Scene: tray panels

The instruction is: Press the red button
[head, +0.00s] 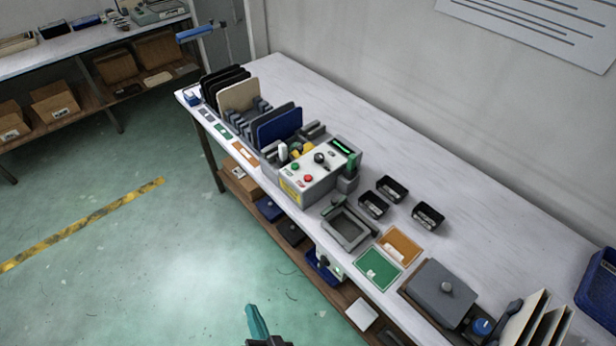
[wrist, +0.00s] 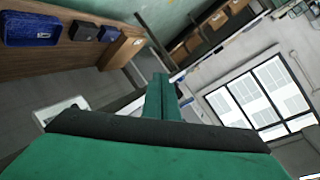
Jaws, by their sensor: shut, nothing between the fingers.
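The red button (head: 308,178) sits on the sloped top of a light grey control box (head: 318,188) near the front edge of the long table. A green button (head: 295,167) and a black knob (head: 320,158) are beside it. My gripper (head: 256,318) shows at the bottom of the head view, in front of the table and well apart from the box. Its teal fingers are shut and empty. In the wrist view the fingers (wrist: 162,98) are together and point toward the room; the red button does not show there.
Upright panels (head: 279,125) stand in a rack left of the box. A grey frame fixture (head: 346,229), small black bins (head: 391,189) and a grey lidded box (head: 440,292) lie to its right. A lower shelf (head: 290,236) runs beneath the table. The floor in front is clear.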

